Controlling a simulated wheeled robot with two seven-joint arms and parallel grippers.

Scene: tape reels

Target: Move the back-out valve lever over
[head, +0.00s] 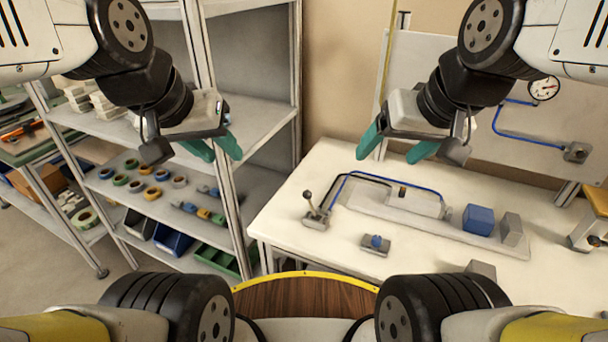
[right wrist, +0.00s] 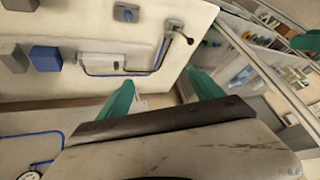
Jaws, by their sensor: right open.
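The lever (head: 308,208) stands on a small grey valve base (head: 315,219) at the left end of the white table, with a dark knob on a thin stem. It also shows in the right wrist view, as a dark knob (right wrist: 190,40) at the table's edge. Blue and black hoses run from beside it to a grey fixture. My right gripper (head: 394,148) is open and empty, above the back of the table and clear of the lever. My left gripper (head: 219,153) hangs in front of the shelves, left of the table, its fingers apart and empty.
A blue block (head: 478,220), a grey block (head: 511,230) and a small blue-knobbed box (head: 376,244) are on the table (head: 285,226). Shelves (head: 262,125) with tape reels and bins stand at left. A panel with a gauge (head: 544,89) stands at back right.

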